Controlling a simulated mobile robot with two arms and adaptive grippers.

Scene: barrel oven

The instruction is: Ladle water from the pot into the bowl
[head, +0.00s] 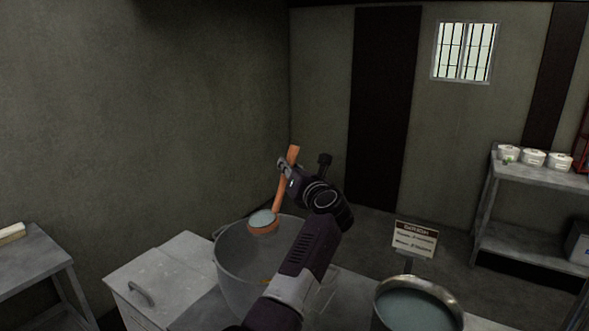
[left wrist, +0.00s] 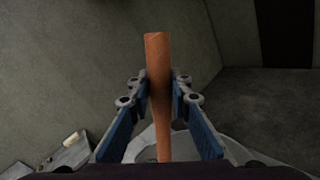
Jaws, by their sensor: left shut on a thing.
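My left gripper (head: 287,170) is shut on the wooden handle of a ladle (head: 279,190). In the left wrist view the handle (left wrist: 158,60) stands upright between the two fingers (left wrist: 160,88). The ladle's cup (head: 262,219) hangs at the lower end and shows a pale blue-grey surface like water. In the picture it overlaps the far rim of a large see-through bowl (head: 232,272); I cannot tell its height above it. My arm hides part of the bowl. A metal pot (head: 459,312) with dark bluish water stands at the lower right. My right gripper is out of view.
A sign (head: 415,239) stands behind the pot. A grey box with a handle (head: 150,280) is left of the bowl, and a side table (head: 35,262) stands at far left. A shelf (head: 540,180) with several white tubs is at the right. Walls close the back.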

